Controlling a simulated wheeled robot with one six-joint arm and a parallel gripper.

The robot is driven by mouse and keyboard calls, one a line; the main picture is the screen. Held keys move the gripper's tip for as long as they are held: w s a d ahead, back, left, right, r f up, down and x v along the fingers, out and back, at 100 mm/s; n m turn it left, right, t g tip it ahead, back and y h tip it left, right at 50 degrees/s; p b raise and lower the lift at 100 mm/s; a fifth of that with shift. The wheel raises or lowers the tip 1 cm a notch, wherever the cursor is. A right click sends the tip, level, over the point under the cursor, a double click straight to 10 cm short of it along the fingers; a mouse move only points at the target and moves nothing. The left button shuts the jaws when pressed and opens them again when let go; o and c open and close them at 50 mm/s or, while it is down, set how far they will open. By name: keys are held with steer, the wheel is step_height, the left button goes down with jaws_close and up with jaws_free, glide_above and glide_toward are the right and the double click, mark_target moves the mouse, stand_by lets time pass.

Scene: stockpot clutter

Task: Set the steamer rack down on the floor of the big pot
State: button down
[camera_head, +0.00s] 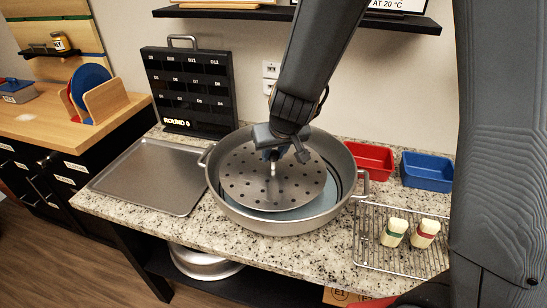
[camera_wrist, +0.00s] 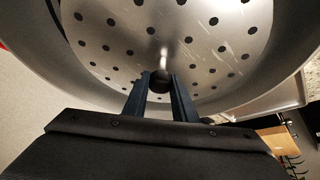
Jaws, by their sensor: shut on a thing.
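The steamer rack (camera_head: 249,190) is a round, perforated metal disc with a short central post and knob. My gripper (camera_head: 274,154) is shut on the knob from above. In the wrist view the gripper's two fingers (camera_wrist: 160,84) close around the knob, and the rack (camera_wrist: 205,55) fills the upper part. The rack is inside the rim of the big pot (camera_head: 268,225), a wide grey metal pot with side handles. A bluish surface (camera_head: 285,214) shows below the rack's front edge. I cannot tell whether the rack touches the floor or hangs above it.
A bare metal tray (camera_head: 150,175) lies left of the pot. A black numbered board (camera_head: 190,90) stands behind it. Red (camera_head: 370,161) and blue (camera_head: 427,171) bins stand to the right. A wire rack (camera_head: 375,254) holds two pale shakers (camera_head: 395,231) at front right.

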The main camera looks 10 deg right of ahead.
steer(key=shift+f+b, duration=0.3)
steer(key=shift+b, duration=0.05)
steer(key=shift+f, duration=0.2)
steer(key=c, duration=1.4)
jaws_free()
steer(key=shift+c, duration=0.2)
steer(key=shift+r, duration=0.15)
